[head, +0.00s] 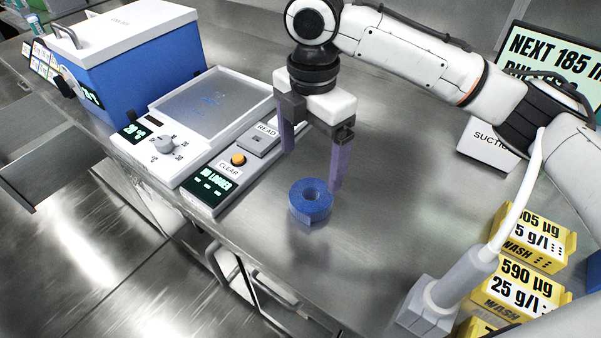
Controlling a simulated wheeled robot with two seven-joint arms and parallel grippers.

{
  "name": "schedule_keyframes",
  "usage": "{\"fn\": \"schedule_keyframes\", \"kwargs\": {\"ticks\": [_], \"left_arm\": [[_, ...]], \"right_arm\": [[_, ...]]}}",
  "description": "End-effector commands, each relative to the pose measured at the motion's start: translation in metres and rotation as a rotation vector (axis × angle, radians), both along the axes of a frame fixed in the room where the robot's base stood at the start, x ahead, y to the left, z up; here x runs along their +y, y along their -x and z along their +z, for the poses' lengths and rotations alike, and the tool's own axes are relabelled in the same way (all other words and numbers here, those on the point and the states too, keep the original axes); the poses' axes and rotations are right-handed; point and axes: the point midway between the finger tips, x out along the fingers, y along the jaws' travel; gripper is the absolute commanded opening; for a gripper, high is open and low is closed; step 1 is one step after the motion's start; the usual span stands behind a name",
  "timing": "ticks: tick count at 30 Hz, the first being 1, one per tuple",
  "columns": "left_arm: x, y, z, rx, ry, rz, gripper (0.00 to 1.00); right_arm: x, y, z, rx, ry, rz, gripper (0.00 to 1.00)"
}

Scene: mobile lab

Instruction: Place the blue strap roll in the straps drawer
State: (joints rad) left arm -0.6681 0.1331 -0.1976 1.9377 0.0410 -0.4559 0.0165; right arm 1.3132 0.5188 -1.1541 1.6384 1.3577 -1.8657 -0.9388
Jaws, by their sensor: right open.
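The blue strap roll (310,203) is a ring lying flat on the metal bench, near its front edge. My right gripper (313,168) points down just above and behind the roll. Its two purple fingers are wide apart with nothing between them. The right fingertip comes close to the roll's upper right side in the picture; I cannot tell whether they touch. An opening with a metal frame (262,285) shows below the bench's front edge; I cannot tell whether it is the straps drawer. My left gripper is not in view.
Left of the roll are a logger with an orange button (238,159), a white hotplate-like device (165,143) and a blue box with a white lid (140,62). Yellow labelled boxes (527,240) and a white suction box (487,146) stand right. The bench around the roll is clear.

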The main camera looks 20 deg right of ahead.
Motion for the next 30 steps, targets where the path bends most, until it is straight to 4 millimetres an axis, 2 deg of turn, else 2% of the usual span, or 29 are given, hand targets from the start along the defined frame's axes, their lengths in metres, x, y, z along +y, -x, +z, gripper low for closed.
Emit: {"fn": "schedule_keyframes", "kwargs": {"ticks": [3,9,14,21,30], "left_arm": [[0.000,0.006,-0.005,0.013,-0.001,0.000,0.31],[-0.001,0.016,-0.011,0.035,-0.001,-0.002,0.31],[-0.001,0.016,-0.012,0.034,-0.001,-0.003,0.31],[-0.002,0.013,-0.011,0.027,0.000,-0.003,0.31],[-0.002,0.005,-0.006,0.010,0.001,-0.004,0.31]], "right_arm": [[-0.001,0.001,-0.020,0.004,0.002,0.001,0.88],[0.000,0.000,-0.042,0.001,0.000,0.000,0.88],[-0.001,0.000,-0.057,0.003,0.001,0.000,0.88],[-0.001,-0.001,-0.091,0.002,0.001,0.000,0.88],[-0.001,-0.001,-0.097,0.000,0.000,0.001,0.88]]}}
